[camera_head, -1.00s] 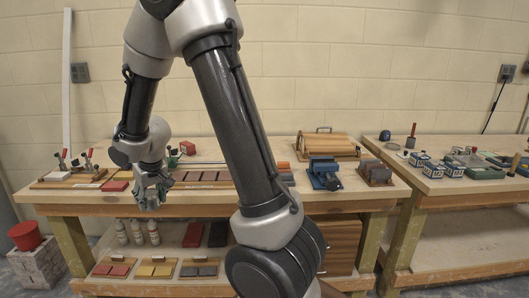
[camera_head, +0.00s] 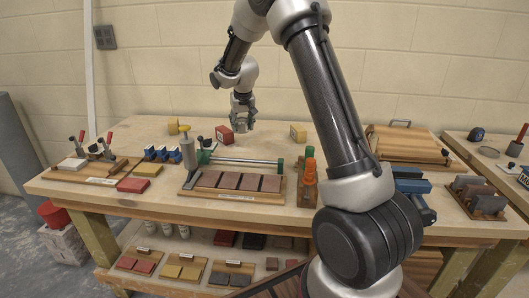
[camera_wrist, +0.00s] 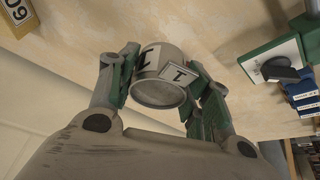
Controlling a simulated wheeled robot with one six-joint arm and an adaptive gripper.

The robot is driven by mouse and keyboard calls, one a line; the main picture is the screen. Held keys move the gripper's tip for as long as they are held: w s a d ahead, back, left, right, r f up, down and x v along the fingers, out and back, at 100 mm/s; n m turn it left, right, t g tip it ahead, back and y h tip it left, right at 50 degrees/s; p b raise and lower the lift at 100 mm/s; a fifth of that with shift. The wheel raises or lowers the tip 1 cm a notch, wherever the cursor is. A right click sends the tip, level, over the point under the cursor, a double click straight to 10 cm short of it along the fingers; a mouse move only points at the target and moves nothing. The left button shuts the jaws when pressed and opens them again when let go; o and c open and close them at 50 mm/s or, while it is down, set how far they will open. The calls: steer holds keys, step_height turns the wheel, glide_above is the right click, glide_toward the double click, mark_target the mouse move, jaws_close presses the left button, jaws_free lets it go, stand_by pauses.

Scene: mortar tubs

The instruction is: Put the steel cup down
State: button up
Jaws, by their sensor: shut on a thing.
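The steel cup (camera_wrist: 160,90) is a grey metal cylinder with white labels marked with a black "I". In the wrist view it sits between the two green-padded fingers of my gripper (camera_wrist: 163,88), which are shut on its sides. One round end of the cup faces the camera. In the head view my gripper (camera_head: 241,115) points down over the back middle of the wooden bench (camera_head: 330,190). The cup is small and mostly hidden by the fingers there. I cannot tell whether it touches the bench top.
A red block (camera_head: 225,134) stands just left of my gripper, and a yellow block (camera_head: 298,133) stands to the right. A green-ended clamp bar (camera_head: 245,162) lies in front, with a board of brown tiles (camera_head: 235,183) nearer. Bare wood shows around the gripper at the back.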

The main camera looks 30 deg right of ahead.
steer(key=w+d+r+m, duration=0.2)
steer(key=w+d+m, duration=0.1)
steer(key=w+d, duration=1.3)
steer(key=shift+h, duration=0.4)
steer(key=f, duration=0.5)
steer(key=shift+w+d, duration=0.1)
steer(key=shift+w, duration=0.15)
steer(key=shift+f, duration=2.55)
steer(key=shift+f, duration=0.15)
steer(key=o, duration=1.3)
